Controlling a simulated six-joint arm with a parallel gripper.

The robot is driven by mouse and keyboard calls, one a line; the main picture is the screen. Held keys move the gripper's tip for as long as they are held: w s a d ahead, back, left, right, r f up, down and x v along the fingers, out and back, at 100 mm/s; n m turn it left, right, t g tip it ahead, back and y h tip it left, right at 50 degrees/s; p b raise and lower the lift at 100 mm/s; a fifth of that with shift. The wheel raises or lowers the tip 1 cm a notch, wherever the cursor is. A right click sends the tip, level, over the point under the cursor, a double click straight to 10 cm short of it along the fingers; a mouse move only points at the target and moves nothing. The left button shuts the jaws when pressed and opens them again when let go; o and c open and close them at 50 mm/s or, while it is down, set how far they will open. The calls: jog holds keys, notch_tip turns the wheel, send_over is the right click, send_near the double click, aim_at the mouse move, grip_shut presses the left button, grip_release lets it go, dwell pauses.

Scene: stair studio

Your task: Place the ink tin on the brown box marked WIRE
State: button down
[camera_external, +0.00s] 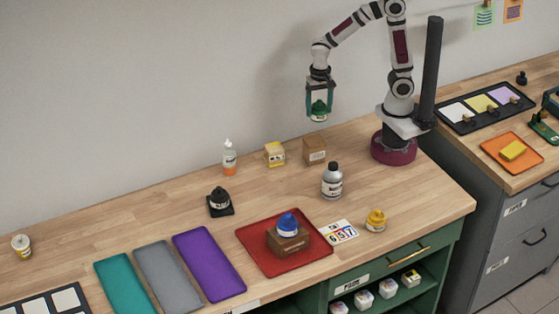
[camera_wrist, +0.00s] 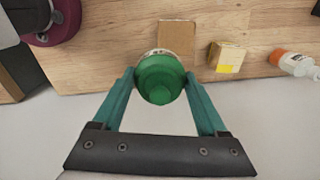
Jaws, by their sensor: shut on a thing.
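My gripper (camera_external: 320,100) is shut on a green-topped ink tin (camera_external: 319,111) and holds it upright, high above the bench. In the wrist view the green tin (camera_wrist: 160,80) sits between the teal fingers of my gripper (camera_wrist: 160,76). A brown box (camera_external: 315,149) with a small pale label stands on the bench below the tin; its writing is too small to read. In the wrist view this brown box (camera_wrist: 192,38) lies just beyond the tin, apart from it, its top bare. Another brown box (camera_external: 289,243) sits on the red tray (camera_external: 262,255) with a blue-topped tin (camera_external: 288,223) on it.
A yellow box (camera_external: 274,154) and a white-orange bottle (camera_external: 229,158) stand left of the bare brown box. A grey bottle (camera_external: 332,182) stands in front. The wall is close behind.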

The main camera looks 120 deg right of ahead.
jog(key=w+a+f, duration=0.2)
jog(key=shift+w+a, duration=0.1)
jog(key=shift+w, duration=0.2)
jog(key=shift+w+a+f, duration=0.1)
jog(key=shift+f, duration=1)
jog(key=shift+w+f, duration=0.1)
jog(key=shift+f, duration=0.95)
jog(key=shift+f, duration=0.1)
grip_release()
notch_tip(320, 180, up, 12)
jog(key=s+a+n+y, duration=0.1)
jog(key=s+a+n, duration=1.2)
jog(key=s+n, duration=0.1)
jog(key=shift+s+f+n+y, duration=0.15)
jog(key=shift+s+n+y, duration=0.2)
jog(key=shift+n+y, duration=0.05)
